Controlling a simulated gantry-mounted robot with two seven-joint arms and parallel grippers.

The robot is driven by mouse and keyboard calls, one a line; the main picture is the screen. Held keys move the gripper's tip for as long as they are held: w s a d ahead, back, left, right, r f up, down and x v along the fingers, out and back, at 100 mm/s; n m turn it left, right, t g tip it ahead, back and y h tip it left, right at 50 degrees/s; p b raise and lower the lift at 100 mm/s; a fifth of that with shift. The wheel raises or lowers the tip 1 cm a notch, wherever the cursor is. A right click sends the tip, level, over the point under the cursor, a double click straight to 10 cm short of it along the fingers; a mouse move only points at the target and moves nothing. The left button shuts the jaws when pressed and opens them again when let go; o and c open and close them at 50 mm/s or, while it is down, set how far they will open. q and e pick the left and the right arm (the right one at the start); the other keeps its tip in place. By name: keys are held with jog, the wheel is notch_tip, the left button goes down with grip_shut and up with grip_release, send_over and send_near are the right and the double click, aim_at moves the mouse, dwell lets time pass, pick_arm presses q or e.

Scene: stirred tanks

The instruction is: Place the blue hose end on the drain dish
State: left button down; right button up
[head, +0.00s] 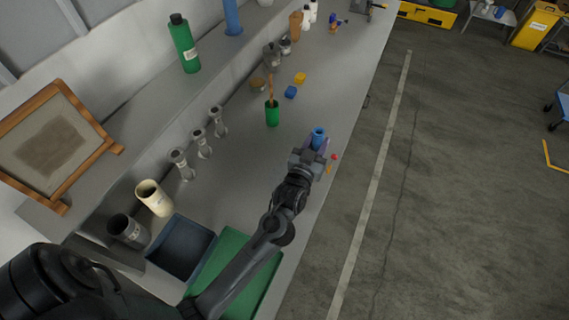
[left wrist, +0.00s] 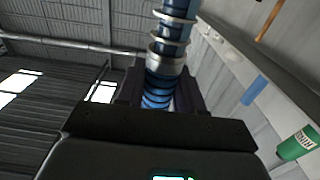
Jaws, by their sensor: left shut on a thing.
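My left gripper (head: 308,160) is shut on the blue hose end (head: 318,136), over the front edge of the grey bench. In the left wrist view the blue hose end (left wrist: 158,92) sits between the fingers, with a metal collar and rings along it. I cannot tell from these views whether it touches the bench. No thing is clearly recognisable as the drain dish; a purplish patch (head: 325,144) shows beside the hose end, partly hidden by it and the gripper. My right gripper is not in view.
A dark blue tray (head: 182,224) and a green tray (head: 236,252) lie at the near end of the bench. Several metal fittings line the wall side.

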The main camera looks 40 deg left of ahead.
pick_arm(q)
jog(key=s+a+f+b, duration=0.1)
jog(key=a+f+b, duration=0.9)
jog(key=b, duration=0.1)
jog(key=shift+s+a+f+b, duration=0.3)
jog(key=shift+a+f+b, duration=0.05)
jog(key=shift+b, duration=0.05)
jog(key=shift+f, duration=0.1)
jog(key=c, duration=0.7)
grip_release()
jog(key=shift+f, duration=0.1)
